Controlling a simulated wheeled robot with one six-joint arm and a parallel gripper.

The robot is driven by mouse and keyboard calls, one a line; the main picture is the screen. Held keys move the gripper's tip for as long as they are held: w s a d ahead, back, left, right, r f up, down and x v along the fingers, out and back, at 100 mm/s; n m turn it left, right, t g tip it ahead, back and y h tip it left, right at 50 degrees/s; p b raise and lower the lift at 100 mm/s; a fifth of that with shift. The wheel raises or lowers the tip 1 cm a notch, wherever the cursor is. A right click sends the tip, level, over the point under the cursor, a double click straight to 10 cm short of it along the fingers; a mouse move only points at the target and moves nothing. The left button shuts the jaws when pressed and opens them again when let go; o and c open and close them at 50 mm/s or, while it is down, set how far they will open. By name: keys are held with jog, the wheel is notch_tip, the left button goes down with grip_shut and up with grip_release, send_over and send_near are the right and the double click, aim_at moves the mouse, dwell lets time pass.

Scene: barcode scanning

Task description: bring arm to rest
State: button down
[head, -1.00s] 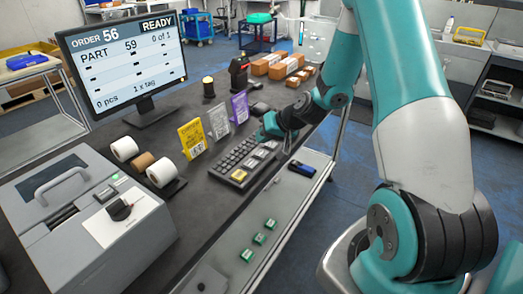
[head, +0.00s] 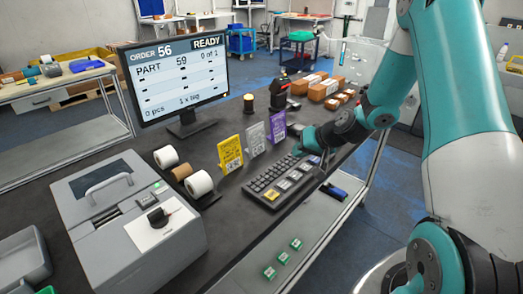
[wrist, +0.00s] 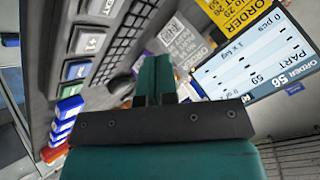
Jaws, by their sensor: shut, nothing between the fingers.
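My arm reaches in from the right in the head view, and its wrist end is over the far end of the black keyboard (head: 270,181). My gripper (wrist: 155,65) shows in the wrist view as a teal tool with its fingers together and nothing between them. In the head view the fingertips are small and partly hidden by my own wrist. The keyboard also shows in the wrist view (wrist: 122,45), beside the gripper. I cannot tell whether the fingers touch it. The monitor (head: 180,80) reads ORDER 56, READY, PART 59, 0 of 1.
A grey label printer (head: 125,220) and paper rolls (head: 198,185) stand at the left. Yellow (head: 230,154), grey (head: 255,141) and purple (head: 278,128) cards stand behind the keyboard. Cardboard boxes (head: 324,90) and a black scanner (head: 279,95) are farther back. Green tags (head: 283,258) lie on the lower shelf.

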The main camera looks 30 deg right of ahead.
jog(key=s+a+r+n+g+y, duration=0.1)
jog(key=s+a+r+n+g, duration=0.1)
jog(key=s+a+r, duration=0.3)
jog(key=s+a+r+n+g, duration=0.1)
jog(key=s+a+r+n, duration=0.15)
jog(key=a, duration=0.55)
jog(key=s+a+r+n+g+y, duration=0.1)
jog(key=s+a+r+n+g, duration=0.15)
jog(key=a+r, duration=0.3)
jog(key=s+a+r+n+g+h, duration=0.1)
jog(key=s+a+r+n, duration=0.1)
jog(key=s, duration=0.7)
jog(key=s+a+r+n+g, duration=0.1)
jog(key=s+a, duration=0.3)
jog(key=s, duration=0.5)
jog(key=shift+r+n+g+h, duration=0.35)
jog(key=shift+r+n+h, duration=0.05)
jog(key=shift+r, duration=0.45)
jog(key=shift+a, duration=0.1)
